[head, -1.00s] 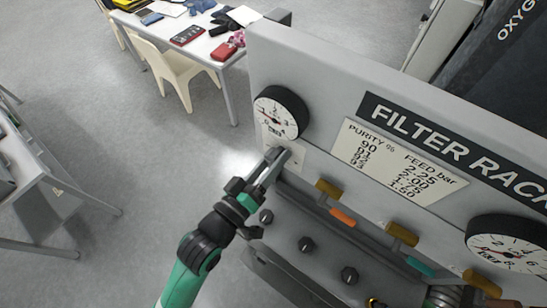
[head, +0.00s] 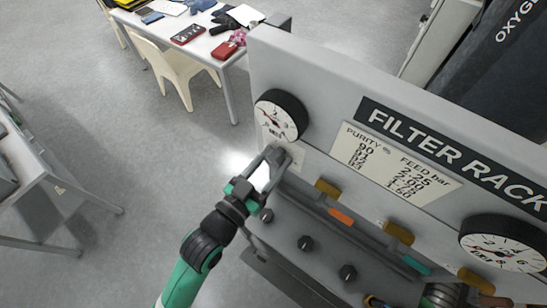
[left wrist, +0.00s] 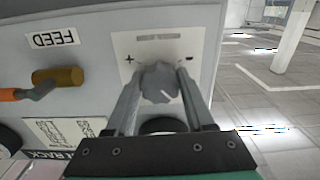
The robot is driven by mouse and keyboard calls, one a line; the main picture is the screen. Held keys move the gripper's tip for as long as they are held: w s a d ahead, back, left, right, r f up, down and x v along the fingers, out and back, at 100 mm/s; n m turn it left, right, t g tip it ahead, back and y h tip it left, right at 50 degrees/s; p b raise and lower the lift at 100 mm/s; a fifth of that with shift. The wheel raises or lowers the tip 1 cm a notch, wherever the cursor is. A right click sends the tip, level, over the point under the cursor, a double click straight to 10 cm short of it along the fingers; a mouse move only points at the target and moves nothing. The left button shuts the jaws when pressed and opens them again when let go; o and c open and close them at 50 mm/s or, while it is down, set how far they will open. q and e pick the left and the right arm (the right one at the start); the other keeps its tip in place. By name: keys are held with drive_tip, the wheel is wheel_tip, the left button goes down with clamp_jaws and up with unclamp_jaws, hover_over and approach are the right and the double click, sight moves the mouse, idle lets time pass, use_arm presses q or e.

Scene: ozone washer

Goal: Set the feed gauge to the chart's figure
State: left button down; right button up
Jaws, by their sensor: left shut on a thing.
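The feed gauge (head: 281,115) is a round white dial with a black rim at the panel's upper left. Its red needle points toward the dial's left side; the exact figure is too small to read. Below it is a grey knob, clearest in the left wrist view (left wrist: 159,82), on a white plate (left wrist: 128,46) marked plus and minus. My left gripper (head: 276,156) is shut on the knob, one finger on each side. The chart (head: 396,167) lists purity 90 to 93 or so against feed bar 2.25, 2.00, 1.75, 1.50. My right gripper is not seen.
A second gauge (head: 504,243) sits at the panel's right. Brass-coloured fittings (head: 397,233) and dark knobs (head: 305,243) lie along the lower panel. A FEED label (left wrist: 54,40) shows upside down in the wrist view. Open floor lies left of the rack.

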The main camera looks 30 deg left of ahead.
use_arm(q)
drive_tip(key=shift+m, duration=0.9)
drive_tip(key=shift+c, duration=1.3)
unclamp_jaws()
drive_tip(key=shift+s, duration=0.1)
drive_tip(key=s+a+b, duration=0.1)
drive_tip(key=s+a, duration=0.1)
drive_tip(key=s, duration=0.9)
drive_tip(key=shift+s, duration=0.15)
drive_tip(key=shift+r, duration=0.1)
